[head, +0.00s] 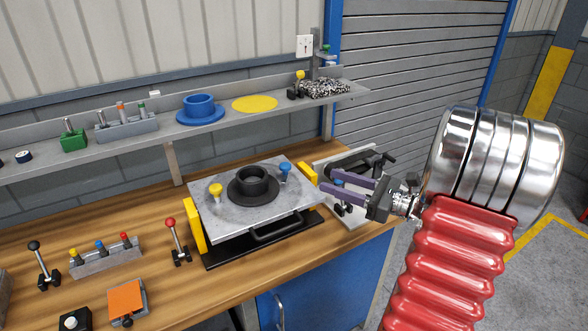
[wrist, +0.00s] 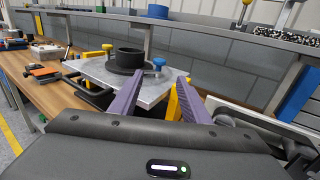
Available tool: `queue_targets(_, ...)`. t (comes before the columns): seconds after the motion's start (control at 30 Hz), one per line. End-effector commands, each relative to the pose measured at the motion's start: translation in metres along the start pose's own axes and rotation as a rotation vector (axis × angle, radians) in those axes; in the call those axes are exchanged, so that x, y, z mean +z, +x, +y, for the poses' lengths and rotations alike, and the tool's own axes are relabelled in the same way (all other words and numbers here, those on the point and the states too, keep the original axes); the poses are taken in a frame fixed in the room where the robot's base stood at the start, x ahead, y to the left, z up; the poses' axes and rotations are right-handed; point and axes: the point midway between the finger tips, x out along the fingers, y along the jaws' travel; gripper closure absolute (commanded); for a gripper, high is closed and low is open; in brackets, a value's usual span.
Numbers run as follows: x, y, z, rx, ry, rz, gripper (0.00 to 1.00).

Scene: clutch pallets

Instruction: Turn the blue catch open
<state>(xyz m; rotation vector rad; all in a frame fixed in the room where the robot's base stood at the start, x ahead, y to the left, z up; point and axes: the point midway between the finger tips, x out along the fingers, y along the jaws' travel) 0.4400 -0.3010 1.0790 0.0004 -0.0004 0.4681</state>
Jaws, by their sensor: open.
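The blue catch (head: 285,170) stands on the right part of a grey metal pallet plate (head: 220,223), beside a black flanged ring (head: 252,184). A yellow catch (head: 215,190) stands on the left part of the plate. My gripper (head: 332,181) is to the right of the blue catch, its two purple fingers apart, with nothing between them. In the wrist view the blue catch (wrist: 159,63) shows beyond the fingertips, between and above them, and my gripper (wrist: 157,88) does not touch it. The catch's lower end is small and hard to make out.
Yellow brackets (head: 194,224) flank the plate, one close to my fingers. A black handle (head: 276,231) is at its front. A grey device with a black lever (head: 380,160) stands behind my gripper. A red-knobbed lever (head: 172,228) is left. The shelf above holds a blue flanged ring (head: 199,108).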

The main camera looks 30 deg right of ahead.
Motion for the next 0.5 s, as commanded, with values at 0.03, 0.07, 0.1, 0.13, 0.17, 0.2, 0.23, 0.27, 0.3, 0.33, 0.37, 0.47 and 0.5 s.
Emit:
queue_targets(0.03, 0.000, 0.006, 0.001, 0.003, 0.000, 0.000, 0.57)
queue_targets(0.07, 0.000, 0.010, 0.001, 0.004, 0.000, 0.000, 0.57)
queue_targets(0.1, 0.000, 0.015, 0.001, 0.004, 0.000, 0.001, 0.57)
queue_targets(0.13, 0.000, 0.019, 0.001, 0.004, 0.000, 0.001, 0.57)
queue_targets(0.17, 0.000, 0.023, 0.001, 0.004, 0.000, 0.001, 0.57)
queue_targets(0.2, 0.000, 0.028, 0.001, 0.004, 0.000, 0.000, 0.57)
queue_targets(0.23, 0.000, 0.033, 0.001, 0.005, 0.000, 0.000, 0.57)
queue_targets(0.27, 0.000, 0.037, 0.002, 0.005, 0.000, 0.001, 0.57)
queue_targets(0.3, 0.000, 0.042, 0.001, 0.004, 0.000, 0.001, 0.57)
queue_targets(0.33, 0.000, 0.047, 0.001, 0.004, 0.000, 0.001, 0.57)
queue_targets(0.37, 0.000, 0.051, 0.002, 0.005, 0.000, 0.001, 0.57)
queue_targets(0.47, 0.000, 0.065, 0.001, 0.004, 0.000, 0.001, 0.57)
queue_targets(0.5, 0.000, 0.071, 0.002, 0.004, 0.000, 0.001, 0.57)
